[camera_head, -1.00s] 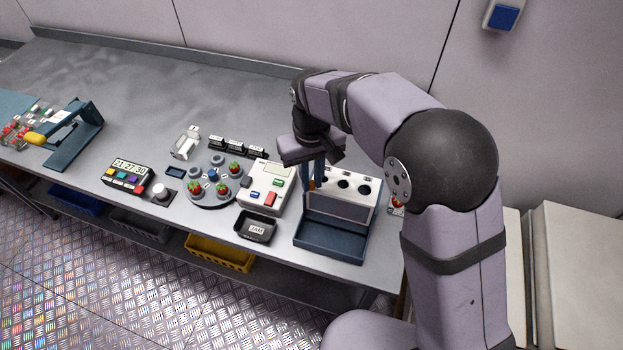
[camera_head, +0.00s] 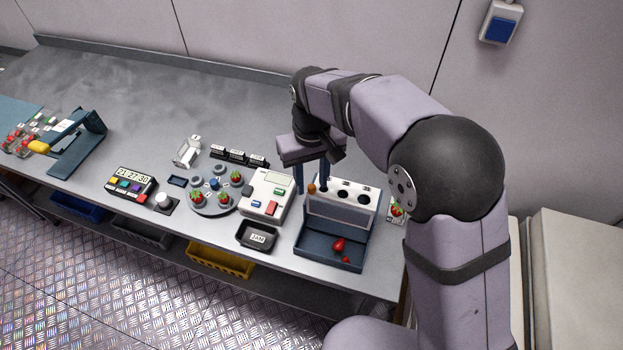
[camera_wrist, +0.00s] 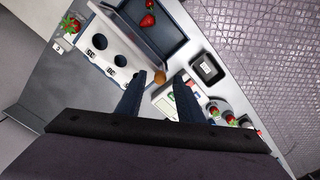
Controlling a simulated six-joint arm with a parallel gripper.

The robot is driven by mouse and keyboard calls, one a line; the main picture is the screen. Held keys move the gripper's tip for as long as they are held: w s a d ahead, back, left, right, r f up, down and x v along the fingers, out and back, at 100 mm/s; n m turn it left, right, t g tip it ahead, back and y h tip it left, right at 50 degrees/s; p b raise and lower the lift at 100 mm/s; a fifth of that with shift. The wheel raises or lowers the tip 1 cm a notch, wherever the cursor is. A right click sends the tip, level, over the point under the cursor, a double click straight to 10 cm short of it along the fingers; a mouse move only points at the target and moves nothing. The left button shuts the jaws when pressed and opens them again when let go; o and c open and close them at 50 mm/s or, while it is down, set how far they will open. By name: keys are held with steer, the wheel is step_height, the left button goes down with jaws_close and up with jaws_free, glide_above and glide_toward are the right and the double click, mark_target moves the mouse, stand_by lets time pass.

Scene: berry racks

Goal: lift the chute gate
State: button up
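The chute (camera_head: 350,190) is a pale box with dark round holes on top, at the right end of the bench. Its blue-grey front panel, apparently the gate (camera_head: 340,211), stands above a dark blue tray (camera_head: 318,256). Red berries (camera_head: 339,244) lie in the tray, and also show in the wrist view (camera_wrist: 147,20). An orange-brown knob (camera_head: 311,189) stands at the chute's left end. My gripper (camera_head: 312,190) is above that end, pointing down. In the wrist view its fingers (camera_wrist: 160,80) are apart, with the knob (camera_wrist: 160,77) between the tips, with no clear contact.
Left of the chute are a white button box (camera_head: 266,193), a black labelled dish (camera_head: 257,236) and a round berry plate (camera_head: 213,201). A strawberry card (camera_head: 397,211) lies close on the chute's right.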

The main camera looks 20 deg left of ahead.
steer(key=shift+r+b, duration=1.1)
steer(key=shift+r, duration=2.5)
steer(key=d+f+m, duration=0.2)
steer(key=d+f, duration=0.1)
steer(key=d, duration=0.5)
steer(key=d+f+m, duration=0.2)
steer(key=d, duration=0.6)
steer(key=s+d+f+m, duration=0.2)
steer(key=s+d+f, duration=0.1)
steer(key=s+d, duration=0.3)
steer(key=s+d+f+m, duration=0.1)
steer(key=s+d+f, duration=0.3)
steer(key=s+d, duration=0.2)
steer(key=shift+s+d+f+m, duration=0.25)
steer(key=shift+d+m, duration=0.15)
steer(key=shift+d, duration=0.7)
